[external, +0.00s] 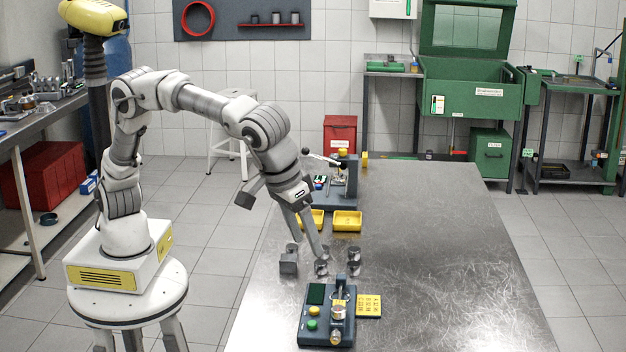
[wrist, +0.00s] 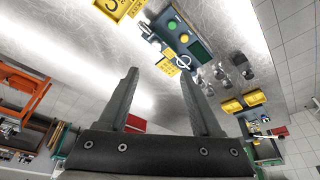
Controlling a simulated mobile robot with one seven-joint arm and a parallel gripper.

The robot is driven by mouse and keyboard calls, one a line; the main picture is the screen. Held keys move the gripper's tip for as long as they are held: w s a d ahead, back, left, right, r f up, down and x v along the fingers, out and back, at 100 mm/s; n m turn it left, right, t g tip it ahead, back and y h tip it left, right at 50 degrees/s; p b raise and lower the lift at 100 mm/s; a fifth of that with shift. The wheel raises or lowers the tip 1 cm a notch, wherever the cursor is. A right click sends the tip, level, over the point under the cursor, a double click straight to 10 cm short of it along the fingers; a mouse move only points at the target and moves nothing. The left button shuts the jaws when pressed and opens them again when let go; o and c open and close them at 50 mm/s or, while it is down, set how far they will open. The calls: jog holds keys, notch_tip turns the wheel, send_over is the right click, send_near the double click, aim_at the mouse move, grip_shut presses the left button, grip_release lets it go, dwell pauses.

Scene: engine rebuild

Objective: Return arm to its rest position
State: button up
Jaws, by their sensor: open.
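My arm (external: 200,100) reaches out over the metal table, bent at the elbow with the forearm slanting down. My gripper (external: 309,245) points down above the table's left part. In the wrist view my gripper (wrist: 159,74) has its two fingers wide apart with nothing between them. In the external view the fingertips overlap a group of small metal parts (external: 353,268); in the wrist view these parts (wrist: 238,60) lie beyond the right finger, apart from it. My gripper's exact height over the table is hard to tell.
A blue-grey device (external: 327,322) with buttons and a yellow plate (external: 368,305) stands at the table's front. Two yellow trays (external: 347,221) and a lever fixture (external: 343,180) stand behind the parts. The table's right side (external: 440,240) is clear.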

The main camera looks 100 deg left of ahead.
jog(key=s+a+r+m+h+b, duration=0.3)
jog(key=s+a+r+m, duration=0.15)
jog(key=s, duration=0.55)
jog(key=s+a+r+m+h+b, duration=0.2)
jog(key=s+a+r+m+h, duration=0.25)
jog(key=s, duration=0.65)
jog(key=s+a+f+n+t+y+p, duration=0.1)
jog(key=s+a+f+y+p, duration=0.25)
jog(key=a, duration=0.55)
jog(key=s+a+f+t+y+p, duration=0.2)
jog(key=a+f+p, duration=0.15)
jog(key=a, duration=0.65)
notch_tip(320, 180, down, 30)
jog(key=b, duration=2.9)
jog(key=shift+s+f, duration=0.15)
